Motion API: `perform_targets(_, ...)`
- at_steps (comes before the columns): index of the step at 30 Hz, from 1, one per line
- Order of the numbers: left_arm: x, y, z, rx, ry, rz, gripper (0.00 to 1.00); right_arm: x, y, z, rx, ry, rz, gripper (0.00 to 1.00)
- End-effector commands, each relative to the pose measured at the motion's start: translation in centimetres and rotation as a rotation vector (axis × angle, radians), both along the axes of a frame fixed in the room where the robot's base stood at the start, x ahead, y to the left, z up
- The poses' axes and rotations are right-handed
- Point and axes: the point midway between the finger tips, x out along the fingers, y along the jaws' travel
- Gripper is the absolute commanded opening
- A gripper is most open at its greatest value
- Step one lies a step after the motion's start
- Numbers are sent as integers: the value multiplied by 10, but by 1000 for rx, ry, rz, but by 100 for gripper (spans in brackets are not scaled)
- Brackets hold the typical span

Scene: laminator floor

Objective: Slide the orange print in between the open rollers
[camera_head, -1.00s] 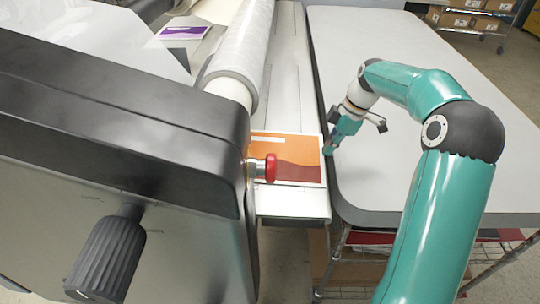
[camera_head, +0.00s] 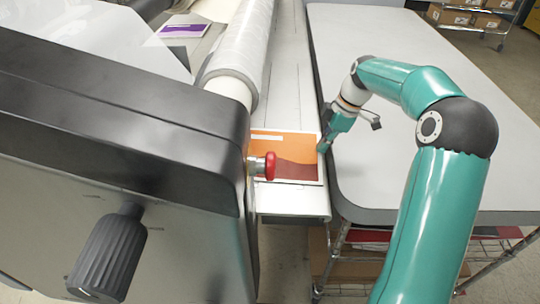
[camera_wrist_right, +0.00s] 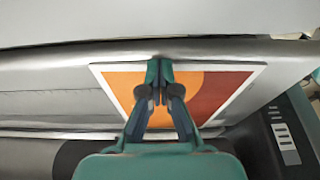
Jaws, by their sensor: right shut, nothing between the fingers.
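The orange print (camera_head: 290,150) lies flat on the laminator's feed table, with a white border and a dark red lower part. Its left side is partly hidden behind the black end housing and the red knob. My right gripper (camera_head: 322,148) is at the print's right edge, fingers pointing down. In the right wrist view the print (camera_wrist_right: 215,88) lies beneath my right gripper (camera_wrist_right: 159,66), whose fingertips are together, empty, at the print's edge. I cannot tell whether they touch it. The roller (camera_head: 240,50) runs away from me left of the print. My left gripper is not in view.
The black end housing (camera_head: 110,130) with a large knob (camera_head: 107,258) and a red knob (camera_head: 268,166) fills the left. A grey table (camera_head: 430,175) stands at the right, mostly clear. A purple print (camera_head: 183,31) lies beyond the roller. Shelves with boxes (camera_head: 470,18) are far back.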

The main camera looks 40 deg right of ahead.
Motion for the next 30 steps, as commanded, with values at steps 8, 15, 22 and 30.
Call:
perform_targets(8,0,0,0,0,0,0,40,5,7,-2,3,3,2,0)
perform_targets(15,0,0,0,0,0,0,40,7,10,-2,4,4,3,0)
perform_targets(22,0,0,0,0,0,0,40,8,11,-2,4,4,2,0)
perform_targets(30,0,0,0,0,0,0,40,9,12,-3,4,5,3,0)
